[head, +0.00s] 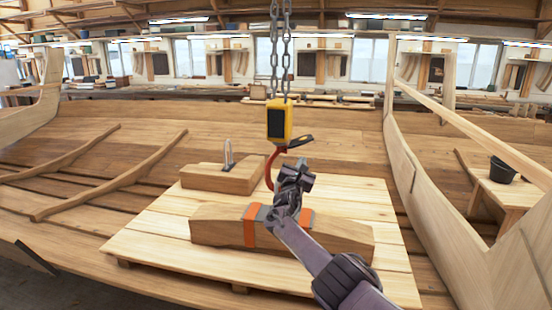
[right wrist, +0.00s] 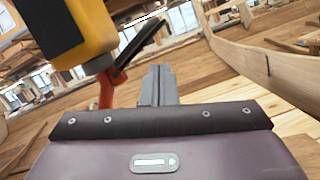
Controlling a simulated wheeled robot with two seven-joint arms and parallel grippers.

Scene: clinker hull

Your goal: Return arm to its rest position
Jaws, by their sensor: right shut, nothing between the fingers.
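My right gripper (head: 300,166) comes in from the lower right in the head view. It is shut and empty, just below and right of the yellow hoist block (head: 279,122). In the right wrist view its closed fingers (right wrist: 158,86) point up beside the yellow block (right wrist: 92,38) and its dark latch (right wrist: 138,50); whether they touch cannot be told. The red hook (head: 271,168) hangs under the block, partly behind my gripper. Below lies a long timber (head: 340,236) with orange and grey straps around it. My left gripper is not in view.
The timber sits on a pale wooden pallet (head: 150,250). A smaller wooden block (head: 215,179) with a metal shackle stands behind it. The chain (head: 281,50) hangs from above. A curved hull frame (head: 415,180) rises at right, near a bench with a black bucket (head: 502,169).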

